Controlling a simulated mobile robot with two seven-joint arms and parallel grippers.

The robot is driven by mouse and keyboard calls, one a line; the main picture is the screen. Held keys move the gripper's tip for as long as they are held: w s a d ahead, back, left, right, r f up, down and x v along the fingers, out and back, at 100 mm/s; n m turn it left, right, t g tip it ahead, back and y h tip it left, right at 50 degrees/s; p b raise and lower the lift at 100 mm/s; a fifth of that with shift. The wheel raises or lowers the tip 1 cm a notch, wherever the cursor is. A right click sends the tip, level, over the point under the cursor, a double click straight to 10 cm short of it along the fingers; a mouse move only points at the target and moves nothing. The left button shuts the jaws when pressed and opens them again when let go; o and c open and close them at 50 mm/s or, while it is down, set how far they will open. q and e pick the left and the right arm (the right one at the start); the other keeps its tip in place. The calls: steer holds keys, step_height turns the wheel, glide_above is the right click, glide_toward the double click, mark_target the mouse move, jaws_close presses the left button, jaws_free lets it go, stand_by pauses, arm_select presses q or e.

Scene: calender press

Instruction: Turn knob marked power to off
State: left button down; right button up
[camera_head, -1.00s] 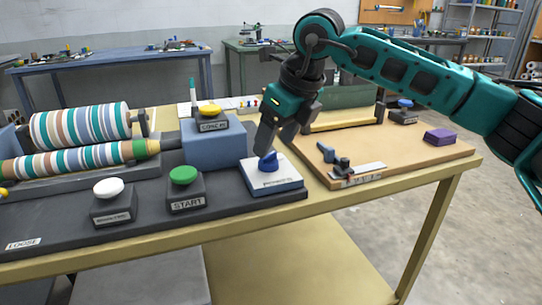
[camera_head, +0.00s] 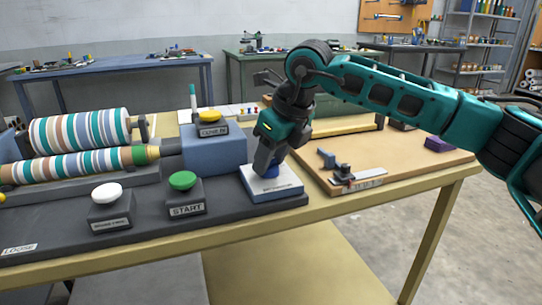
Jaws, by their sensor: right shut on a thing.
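The blue knob (camera_head: 272,176) sits on a white plate (camera_head: 273,187) at the right end of the dark press base. The plate's label is too small to read, so I cannot confirm that it says power. My right gripper (camera_head: 268,168) points down over the knob and is shut on it. The fingers hide most of the knob, and its pointer direction cannot be made out. My left gripper is not in view.
Left of the plate stand a green START button (camera_head: 183,181), a white button (camera_head: 107,193) and a yellow button (camera_head: 208,115) on a blue block. Striped rollers (camera_head: 80,132) lie at the left. A wooden board (camera_head: 400,165) with small parts is at the right.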

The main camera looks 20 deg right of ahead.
steer(key=c, duration=0.4)
